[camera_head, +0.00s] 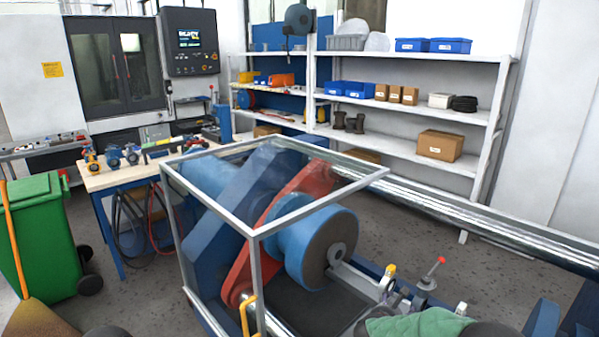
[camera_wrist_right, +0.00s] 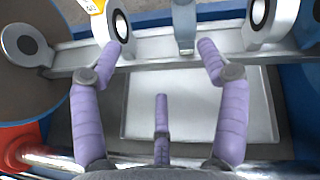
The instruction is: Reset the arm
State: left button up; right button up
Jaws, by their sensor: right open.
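My right gripper (camera_head: 398,297) is low at the right of the head view, partly hidden by a green covering and dark parts in front. In the right wrist view, my right gripper (camera_wrist_right: 161,62) shows three purple segmented fingers, spread open with nothing between them. Below them is a pale flat plate (camera_wrist_right: 190,115). Two grey fittings with dark round bores, a left one (camera_wrist_right: 120,24) and a right one (camera_wrist_right: 259,12), stand beyond the fingertips. I cannot tell whether the fingers touch anything. My left gripper is not in view.
A clear framed guard (camera_head: 254,236) encloses a blue and red machine with a big roller (camera_head: 320,250). A red-knobbed lever (camera_head: 431,277) and a long metal bar (camera_head: 470,212) are nearby. Small valves stand on a workbench (camera_head: 122,178). A green bin (camera_head: 42,235) and shelving (camera_head: 410,108) stand behind.

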jog(key=s+a+f+n+g+y+p, duration=0.15)
jog(key=s+a+f+n+y, duration=0.25)
jog(key=s+a+f+n, duration=0.5)
jog(key=s+a+f+n+g+y+p, duration=0.15)
jog(key=s+a+f+n+y, duration=0.25)
jog(key=f+n, duration=0.6)
jog(key=s+a+f+n+g+y+p, duration=0.1)
jog(key=s+a+n+g+y, duration=0.1)
jog(key=s+a+n, duration=0.3)
jog(key=s+a+n+g+y+p, duration=0.2)
jog(key=s+a+n+g, duration=0.2)
jog(key=s+n, duration=1)
jog(key=s+a, duration=0.1)
jog(key=s, duration=0.3)
jog(key=shift+s+f+y, duration=0.3)
jog(key=shift+s+f, duration=0.05)
jog(key=shift+s, duration=0.05)
